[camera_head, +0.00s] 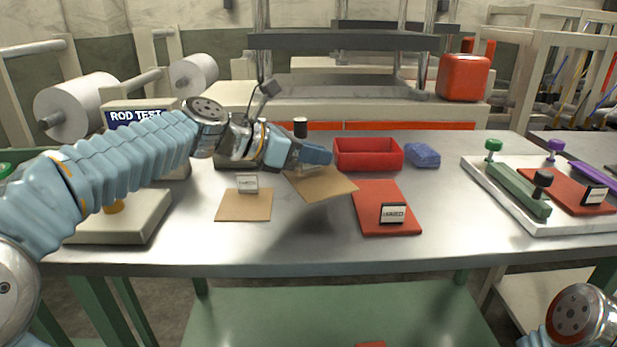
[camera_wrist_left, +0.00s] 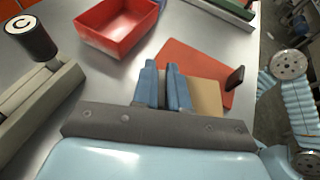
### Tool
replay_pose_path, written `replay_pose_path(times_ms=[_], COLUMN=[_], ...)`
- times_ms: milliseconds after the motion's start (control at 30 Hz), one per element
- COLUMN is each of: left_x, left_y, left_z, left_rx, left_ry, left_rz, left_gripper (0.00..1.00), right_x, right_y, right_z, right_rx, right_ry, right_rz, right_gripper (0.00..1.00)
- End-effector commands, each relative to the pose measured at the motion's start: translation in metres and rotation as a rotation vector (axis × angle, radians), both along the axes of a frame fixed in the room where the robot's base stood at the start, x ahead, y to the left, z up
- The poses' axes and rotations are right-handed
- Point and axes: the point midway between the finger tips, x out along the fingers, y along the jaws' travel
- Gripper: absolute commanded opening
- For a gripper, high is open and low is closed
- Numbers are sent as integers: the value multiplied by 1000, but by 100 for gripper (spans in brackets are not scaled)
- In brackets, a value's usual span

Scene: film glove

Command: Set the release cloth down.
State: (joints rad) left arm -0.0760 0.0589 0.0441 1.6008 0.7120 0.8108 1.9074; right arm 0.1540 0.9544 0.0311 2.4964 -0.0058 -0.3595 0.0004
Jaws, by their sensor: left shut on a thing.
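My left gripper (camera_head: 322,157) is shut on a flat tan sheet, which I take to be the release cloth (camera_head: 323,185). The cloth hangs slightly tilted over the table, with a shadow below it, and its right corner overlaps the red mat (camera_head: 386,205) in the picture. In the left wrist view the gripper's blue fingers (camera_wrist_left: 165,88) are close together, and the tan cloth (camera_wrist_left: 209,98) shows beyond them against the red mat (camera_wrist_left: 185,58). My right gripper is out of view; only part of that arm shows at the lower right.
A tan mat (camera_head: 244,206) with a small label card lies left of the cloth. A red open bin (camera_head: 368,155) and a blue sponge-like block (camera_head: 423,155) stand behind. A white board with a green bar (camera_head: 518,188) is at right. The front table strip is bare.

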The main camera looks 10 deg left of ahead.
Motion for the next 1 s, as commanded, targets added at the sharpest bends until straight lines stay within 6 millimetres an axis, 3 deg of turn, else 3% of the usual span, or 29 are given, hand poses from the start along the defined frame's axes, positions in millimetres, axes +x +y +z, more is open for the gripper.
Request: replay_pose_path(times_ms=[167,300,700,733,867,900,1000], left_x=[9,8,8,8,8,8,8], left_y=[16,14,14,14,14,14,14], left_z=[-25,-46,-52,-53,-52,-52,-52], left_rx=[-1,0,1,0,1,1,1], left_ry=[4,4,1,1,1,1,1], left_rz=[2,0,0,0,0,0,0], left_gripper=[0,0,0,15,34,39,39], right_x=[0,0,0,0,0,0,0], right_y=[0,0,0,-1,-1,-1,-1], right_z=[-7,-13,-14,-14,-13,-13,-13], right_rx=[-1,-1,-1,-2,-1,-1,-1], right_ry=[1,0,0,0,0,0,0], right_rz=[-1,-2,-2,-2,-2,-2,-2], right_gripper=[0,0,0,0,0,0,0])
